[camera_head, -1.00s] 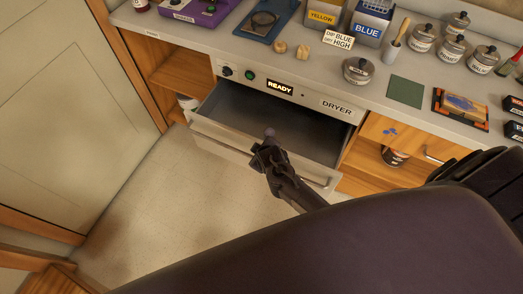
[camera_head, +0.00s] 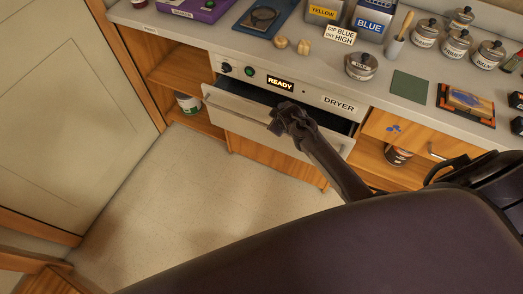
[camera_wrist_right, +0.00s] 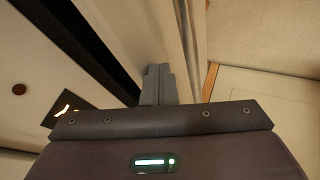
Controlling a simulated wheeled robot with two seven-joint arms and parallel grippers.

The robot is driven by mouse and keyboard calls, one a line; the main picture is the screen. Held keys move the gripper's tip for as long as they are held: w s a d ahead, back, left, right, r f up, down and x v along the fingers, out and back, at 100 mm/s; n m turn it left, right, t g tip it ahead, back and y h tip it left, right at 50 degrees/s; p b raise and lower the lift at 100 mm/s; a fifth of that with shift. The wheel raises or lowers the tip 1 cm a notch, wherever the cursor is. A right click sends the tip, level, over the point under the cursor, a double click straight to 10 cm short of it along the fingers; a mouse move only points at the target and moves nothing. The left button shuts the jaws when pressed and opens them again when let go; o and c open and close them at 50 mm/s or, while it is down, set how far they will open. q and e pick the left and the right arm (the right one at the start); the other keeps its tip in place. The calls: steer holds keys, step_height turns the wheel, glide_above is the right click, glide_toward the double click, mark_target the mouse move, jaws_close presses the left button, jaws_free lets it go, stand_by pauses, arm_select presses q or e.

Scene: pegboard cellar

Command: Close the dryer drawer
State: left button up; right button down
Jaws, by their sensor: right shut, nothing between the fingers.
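The dryer drawer (camera_head: 235,108) is a pale metal drawer under the dryer panel (camera_head: 310,93), which has a lit READY display (camera_head: 280,84). The drawer is partly open, with a narrow dark gap between its front and the panel. My right gripper (camera_head: 277,119) is shut and empty at the middle of the drawer front, against or very close to it. In the right wrist view the closed fingers (camera_wrist_right: 157,83) meet the pale drawer front (camera_wrist_right: 162,35), beside the dark gap. The exact contact is hard to see. My left gripper is not in view.
The counter above holds several jars, a blue box (camera_head: 371,20), a green mat (camera_head: 409,86) and a brush cup (camera_head: 394,44). Open wooden shelves with cans (camera_head: 188,103) flank the drawer. The floor (camera_head: 190,200) in front is clear.

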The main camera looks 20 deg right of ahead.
steer(key=shift+w+d+b, duration=0.6)
steer(key=shift+w+d, duration=0.85)
steer(key=shift+d, duration=0.25)
steer(key=shift+r, duration=0.1)
